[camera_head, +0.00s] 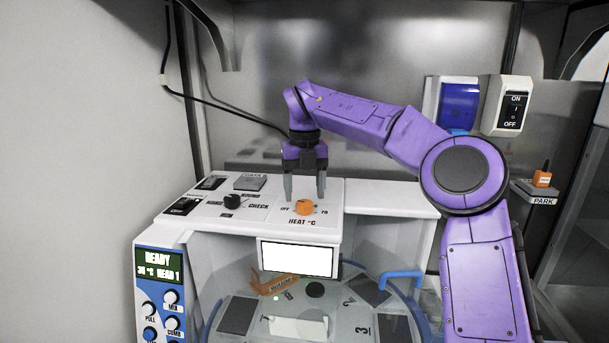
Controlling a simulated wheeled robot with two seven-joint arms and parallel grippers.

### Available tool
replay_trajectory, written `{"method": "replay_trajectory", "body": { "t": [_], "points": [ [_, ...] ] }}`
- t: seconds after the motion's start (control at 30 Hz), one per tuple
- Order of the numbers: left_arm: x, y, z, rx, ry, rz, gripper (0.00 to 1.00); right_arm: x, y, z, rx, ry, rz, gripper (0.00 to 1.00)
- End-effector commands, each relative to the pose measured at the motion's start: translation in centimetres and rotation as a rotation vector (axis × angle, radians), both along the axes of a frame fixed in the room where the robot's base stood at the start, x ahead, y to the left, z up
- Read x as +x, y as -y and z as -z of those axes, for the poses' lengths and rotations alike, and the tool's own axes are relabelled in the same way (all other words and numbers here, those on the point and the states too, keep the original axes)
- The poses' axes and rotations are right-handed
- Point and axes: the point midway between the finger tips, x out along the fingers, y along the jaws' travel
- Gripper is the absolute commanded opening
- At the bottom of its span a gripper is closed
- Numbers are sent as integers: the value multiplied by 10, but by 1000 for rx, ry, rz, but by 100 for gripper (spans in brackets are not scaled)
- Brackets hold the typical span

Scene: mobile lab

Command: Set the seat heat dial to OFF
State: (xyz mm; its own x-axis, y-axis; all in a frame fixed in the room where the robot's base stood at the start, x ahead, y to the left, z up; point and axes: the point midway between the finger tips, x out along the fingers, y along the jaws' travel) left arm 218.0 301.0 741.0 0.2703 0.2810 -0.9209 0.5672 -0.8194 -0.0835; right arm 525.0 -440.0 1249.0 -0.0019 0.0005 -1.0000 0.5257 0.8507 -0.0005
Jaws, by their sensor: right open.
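The seat heat dial is the orange knob (305,207) on the white top panel of the machine, with "HEAT °C" printed in front of it, "OFF" to its left and "70" to its right. I cannot tell exactly where the knob points. My right gripper (305,190) hangs pointing down over the panel, open, its two grey fingers apart. The fingers are above or just behind the orange knob; I cannot tell whether they touch it. My left gripper is not in view.
A black CHECK knob (232,201) and rocker switches sit left of the dial. A display (158,262) reads READY. Below is a round numbered deck with a blue handle (402,280). An ON/OFF wall switch (513,105) and a PARK shelf (541,198) are at right.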

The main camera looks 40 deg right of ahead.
Motion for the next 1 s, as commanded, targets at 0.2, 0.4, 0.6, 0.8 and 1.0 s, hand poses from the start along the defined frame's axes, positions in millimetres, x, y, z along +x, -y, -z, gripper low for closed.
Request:
{"method": "replay_trajectory", "body": {
  "t": [0.2,0.4,0.6,0.8,1.0],
  "points": [
    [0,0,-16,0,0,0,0,2,0,-57,-2,1,2,67],
    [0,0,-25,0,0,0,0,2,0,-81,0,-2,0,67],
    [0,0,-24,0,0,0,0,2,0,-82,2,-2,-1,67],
    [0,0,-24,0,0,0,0,2,0,-82,1,-2,-1,67],
    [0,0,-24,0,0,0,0,2,0,-82,2,-1,-1,67]
  ]
}}
